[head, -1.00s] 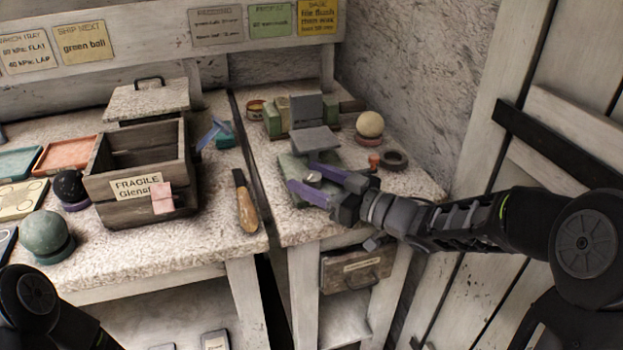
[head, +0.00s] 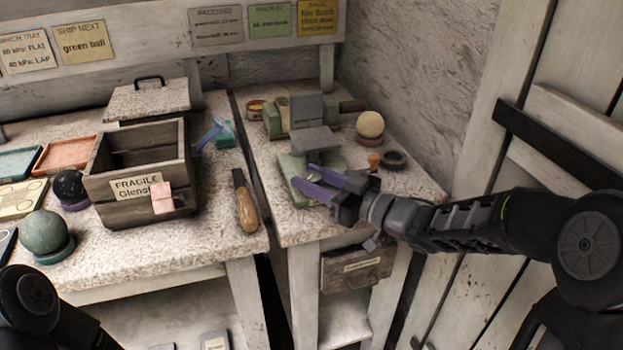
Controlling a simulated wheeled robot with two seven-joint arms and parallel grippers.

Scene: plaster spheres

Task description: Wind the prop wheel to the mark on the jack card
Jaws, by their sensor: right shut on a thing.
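The jack is a green block (head: 290,168) on the right bench with a grey plate (head: 315,140) above it and an upright grey panel (head: 306,110) behind. My right gripper (head: 303,174) has purple fingers, reaches in from the right and is shut on the small prop wheel (head: 315,177) at the front of the jack. The fingers hide much of the wheel, and I cannot read any mark on it. A yellow card (head: 318,17), perhaps the jack card, hangs on the back board; its text is too blurred to read. My left gripper is out of view.
A pale ball (head: 370,125), a dark ring (head: 394,160) and a small orange piece (head: 374,159) stand right of the jack. A wooden-handled tool (head: 245,203) and a wooden crate (head: 105,192) are on the left bench. A dark gap separates the benches.

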